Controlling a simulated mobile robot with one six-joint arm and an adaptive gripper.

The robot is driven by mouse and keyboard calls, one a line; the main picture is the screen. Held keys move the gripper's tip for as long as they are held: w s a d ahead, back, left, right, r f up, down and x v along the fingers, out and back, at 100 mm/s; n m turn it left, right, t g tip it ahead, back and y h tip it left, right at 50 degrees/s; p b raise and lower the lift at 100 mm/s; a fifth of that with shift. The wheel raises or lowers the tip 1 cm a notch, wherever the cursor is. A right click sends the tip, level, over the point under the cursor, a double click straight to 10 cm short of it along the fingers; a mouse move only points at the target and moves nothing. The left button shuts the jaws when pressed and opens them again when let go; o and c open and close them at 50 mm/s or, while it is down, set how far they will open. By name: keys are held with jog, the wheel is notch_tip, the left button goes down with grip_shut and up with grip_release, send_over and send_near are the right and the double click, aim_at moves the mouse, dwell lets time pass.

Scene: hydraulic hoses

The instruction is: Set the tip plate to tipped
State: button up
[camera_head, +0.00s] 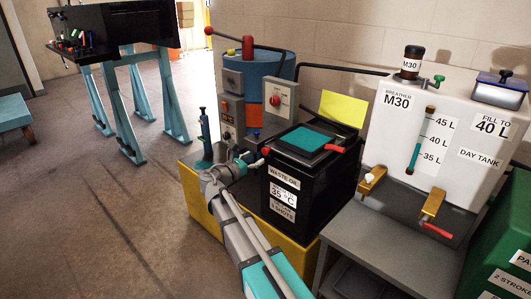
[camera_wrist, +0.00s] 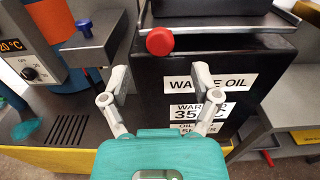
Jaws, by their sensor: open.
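What looks like the tip plate (camera_head: 306,139), a teal panel in a dark tray, lies on top of the black waste oil box (camera_head: 284,207). A red knob (camera_head: 266,151) sits at the tray's front left corner. In the wrist view the red knob (camera_wrist: 160,41) stands out from the tray's dark edge (camera_wrist: 215,27), above the waste oil label. My gripper (camera_wrist: 162,75) is open and empty, its fingers apart below the knob in that view. In the head view my gripper (camera_head: 243,160) is just left of the knob, and its fingers are partly hard to make out.
A grey control box (camera_head: 231,118) and blue drum (camera_head: 262,78) stand behind. A yellow sheet (camera_head: 343,108) rises behind the waste oil box. A white day tank (camera_head: 425,140) with taps stands right on a grey stand. Open floor (camera_head: 110,215) lies to the left.

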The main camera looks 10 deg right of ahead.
aim_at(264, 152)
jog(key=shift+x, duration=2.95)
grip_shut()
